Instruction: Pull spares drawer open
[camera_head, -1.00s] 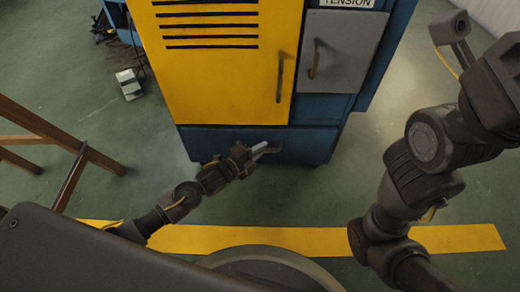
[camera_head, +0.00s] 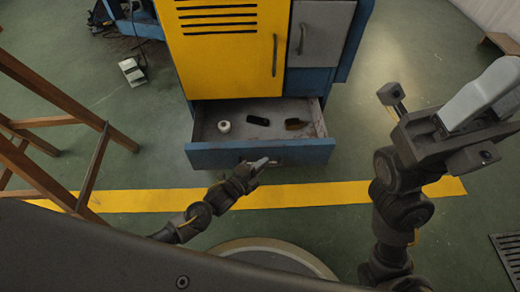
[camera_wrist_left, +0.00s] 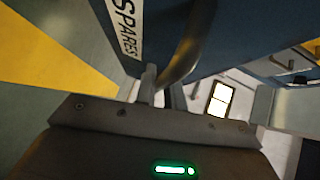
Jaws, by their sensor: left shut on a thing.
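The blue spares drawer (camera_head: 215,157) is pulled out at the foot of the yellow and blue cabinet (camera_head: 215,70), and its inside shows. Its front carries a white SPARES label (camera_wrist_left: 127,25) in the left wrist view. My left gripper (camera_head: 262,162) is at the middle of the drawer front, shut on the dark curved handle (camera_wrist_left: 187,45). The fingers hide part of the handle. My right gripper (camera_head: 480,100) is raised at the right, apart from the cabinet; its jaw gap cannot be made out.
A wooden frame (camera_head: 95,165) stands at the left. A yellow floor stripe (camera_head: 330,195) runs before the drawer.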

